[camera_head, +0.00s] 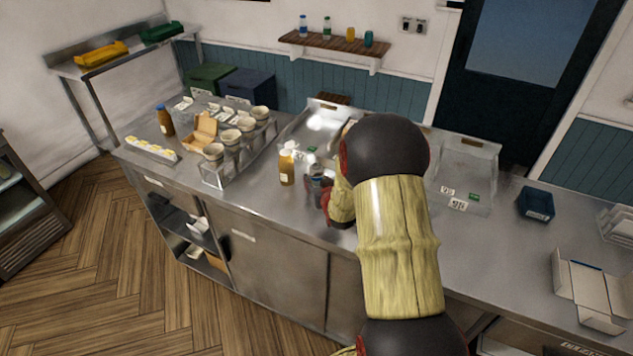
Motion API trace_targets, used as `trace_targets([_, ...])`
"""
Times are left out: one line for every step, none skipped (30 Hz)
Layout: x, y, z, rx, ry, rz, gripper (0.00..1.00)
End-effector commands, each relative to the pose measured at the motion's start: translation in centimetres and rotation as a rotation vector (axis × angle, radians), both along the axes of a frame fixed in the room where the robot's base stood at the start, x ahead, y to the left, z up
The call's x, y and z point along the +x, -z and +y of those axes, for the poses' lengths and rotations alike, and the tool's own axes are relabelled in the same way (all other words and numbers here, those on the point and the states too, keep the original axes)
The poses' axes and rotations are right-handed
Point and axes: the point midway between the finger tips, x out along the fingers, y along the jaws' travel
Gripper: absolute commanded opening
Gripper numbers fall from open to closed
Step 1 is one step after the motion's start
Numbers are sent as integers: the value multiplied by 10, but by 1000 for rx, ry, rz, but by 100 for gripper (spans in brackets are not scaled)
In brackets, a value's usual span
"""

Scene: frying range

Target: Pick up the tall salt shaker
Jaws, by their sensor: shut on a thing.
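My gripper (321,187) is low over the steel counter, near its front edge and left of my arm. It is shut on a small greyish thing (317,170), which I take to be the tall salt shaker. The jaws and my arm hide much of it, and I cannot tell whether it touches the counter. An amber bottle with a pale cap and white label (287,168) stands upright just left of my gripper.
A rack of pale cups (231,136), an open cardboard box (202,130) and a brown bottle (165,121) stand at the counter's left. A clear bin (466,170), a dark blue tub (536,203) and an open carton (590,290) are at right.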

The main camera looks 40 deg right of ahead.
Motion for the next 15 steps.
trace_targets([0, 0, 0, 0, 0, 0, 16])
trace_targets([0, 0, 0, 0, 0, 0, 14])
trace_targets([0, 0, 0, 0, 0, 0, 12])
trace_targets([0, 0, 0, 0, 0, 0, 10])
trace_targets([0, 0, 0, 0, 0, 0, 9])
trace_targets([0, 0, 0, 0, 0, 0, 6])
trace_targets([0, 0, 0, 0, 0, 0, 5])
trace_targets([0, 0, 0, 0, 0, 0, 3])
trace_targets([0, 0, 0, 0, 0, 0, 1])
trace_targets([0, 0, 0, 0, 0, 0, 0])
trace_targets([0, 0, 0, 0, 0, 0, 0])
trace_targets([0, 0, 0, 0, 0, 0, 0])
trace_targets([0, 0, 0, 0, 0, 0, 0])
trace_targets([0, -1, 0, 0, 0, -1, 0])
trace_targets([0, -1, 0, 0, 0, -1, 0])
